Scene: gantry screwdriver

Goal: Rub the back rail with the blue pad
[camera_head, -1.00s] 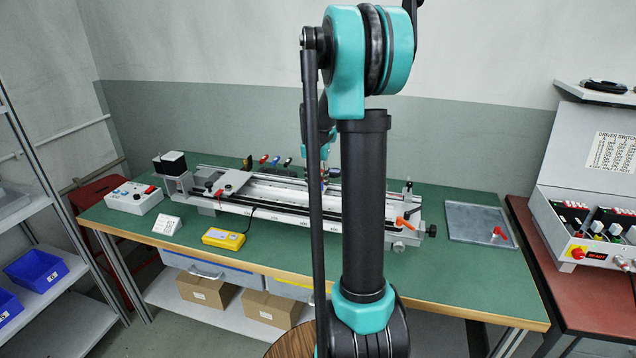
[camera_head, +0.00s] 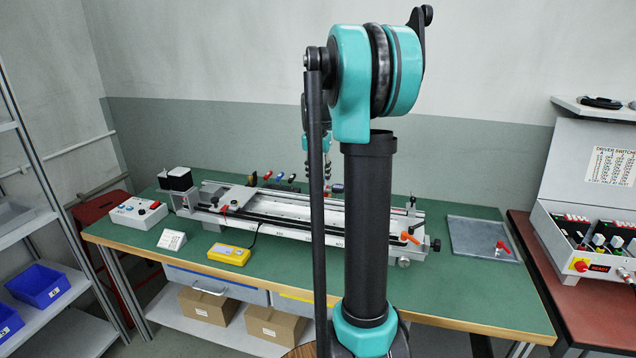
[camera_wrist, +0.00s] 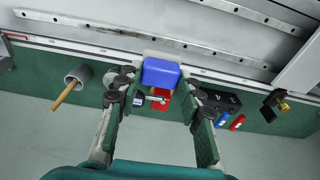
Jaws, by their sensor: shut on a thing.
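The blue pad (camera_wrist: 160,73) sits between the fingertips of my gripper (camera_wrist: 158,84) in the wrist view, and the gripper is shut on it. The pad's far edge lies over or against the pale edge of the gantry; I cannot tell whether it touches. The back rail (camera_wrist: 130,34), a long grey strip with holes, runs across the wrist view just beyond the pad. In the head view the long gantry (camera_head: 270,205) lies on the bench, and my arm hides part of it. My gripper is mostly hidden there, over the gantry's back side.
A cup with a wooden handle (camera_wrist: 75,80), a red item (camera_wrist: 160,99) and a black block (camera_wrist: 220,101) stand along the gantry's back side. The carriage (camera_head: 228,198) is at the gantry's left. A yellow device (camera_head: 229,254) and a grey tray (camera_head: 483,238) lie on the bench.

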